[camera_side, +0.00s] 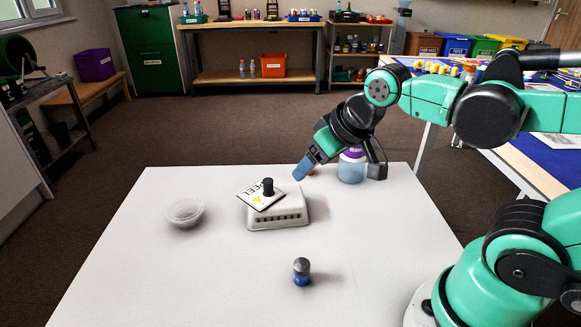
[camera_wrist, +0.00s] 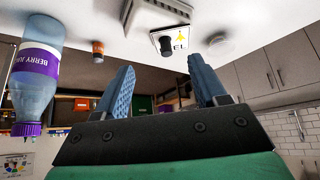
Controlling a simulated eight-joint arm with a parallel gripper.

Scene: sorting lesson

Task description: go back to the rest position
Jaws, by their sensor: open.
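My gripper (camera_side: 303,169) hangs tilted over the far side of the white table, above and behind a white slotted box. In the wrist view, my gripper (camera_wrist: 162,64) has its two blue fingers wide apart with nothing between them. A bottle (camera_side: 351,171) with a purple label stands right beside the gripper in the side view, partly hidden by my wrist. In the wrist view, the bottle (camera_wrist: 36,75) appears upside down at the left, apart from the fingers.
The white box (camera_side: 279,217) carries a tilted lettered card (camera_side: 254,198) with a black knob-like piece. A small orange object (camera_wrist: 98,48) shows in the wrist view. The table's front left is clear.

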